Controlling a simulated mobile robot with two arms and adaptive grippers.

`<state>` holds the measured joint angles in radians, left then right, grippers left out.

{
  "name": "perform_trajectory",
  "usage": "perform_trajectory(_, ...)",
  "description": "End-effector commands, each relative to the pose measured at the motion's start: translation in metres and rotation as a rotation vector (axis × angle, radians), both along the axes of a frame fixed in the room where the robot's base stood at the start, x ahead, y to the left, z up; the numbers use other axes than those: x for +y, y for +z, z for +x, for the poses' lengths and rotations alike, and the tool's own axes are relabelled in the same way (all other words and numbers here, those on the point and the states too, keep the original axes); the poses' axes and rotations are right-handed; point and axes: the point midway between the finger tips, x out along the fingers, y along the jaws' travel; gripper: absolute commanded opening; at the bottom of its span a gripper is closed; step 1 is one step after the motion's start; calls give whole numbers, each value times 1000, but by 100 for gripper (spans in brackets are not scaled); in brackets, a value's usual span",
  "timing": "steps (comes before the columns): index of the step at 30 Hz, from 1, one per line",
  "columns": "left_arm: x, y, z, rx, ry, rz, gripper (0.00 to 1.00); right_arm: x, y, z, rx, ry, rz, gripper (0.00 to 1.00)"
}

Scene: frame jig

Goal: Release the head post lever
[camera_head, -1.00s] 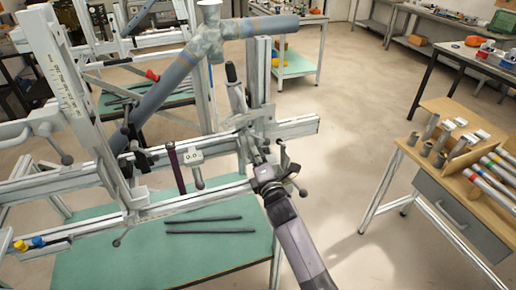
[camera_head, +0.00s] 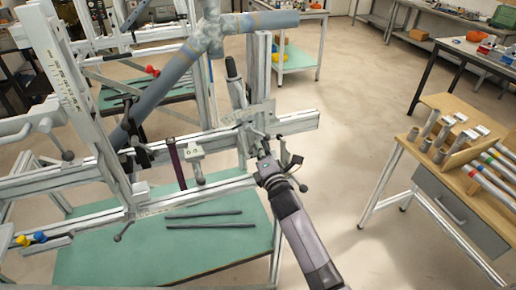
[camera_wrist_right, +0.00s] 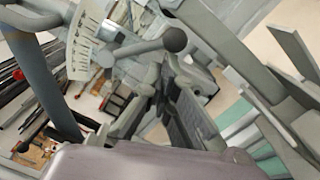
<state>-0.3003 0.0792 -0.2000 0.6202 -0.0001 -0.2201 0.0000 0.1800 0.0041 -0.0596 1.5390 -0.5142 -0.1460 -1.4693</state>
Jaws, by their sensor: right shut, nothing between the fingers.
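A grey-blue tube frame (camera_head: 165,90) is clamped in the pale metal jig. The head post (camera_head: 262,75) stands upright at the jig's right side, with a clamp plate (camera_head: 248,113) across it. My right gripper (camera_head: 262,148) is just below this plate, its fingers shut and empty. In the right wrist view a grey lever with a round ball end (camera_wrist_right: 174,40) lies across the picture, just beyond the dark fingers (camera_wrist_right: 160,105). I cannot tell whether they touch it. In the head view this lever is too small to make out beside the gripper. My left gripper is not in view.
The jig's horizontal rail (camera_head: 205,190) runs below and left of the gripper. A green table (camera_head: 110,265) with two dark rods is underneath. A wooden bench (camera_head: 400,145) with tubes stands at the right. The floor between is clear.

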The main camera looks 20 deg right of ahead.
Motion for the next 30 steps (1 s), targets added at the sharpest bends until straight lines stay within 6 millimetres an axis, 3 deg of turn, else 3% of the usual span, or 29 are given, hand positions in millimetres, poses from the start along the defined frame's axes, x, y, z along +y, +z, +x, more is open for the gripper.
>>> perform_trajectory(14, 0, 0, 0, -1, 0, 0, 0, -7, 4, 1, -5, -1, -119, 0)
perform_trajectory(25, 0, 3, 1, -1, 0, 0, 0, -17, 14, 1, -15, -1, -331, 0)
perform_trajectory(30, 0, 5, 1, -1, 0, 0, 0, -19, 16, 1, -13, -1, -323, 0)
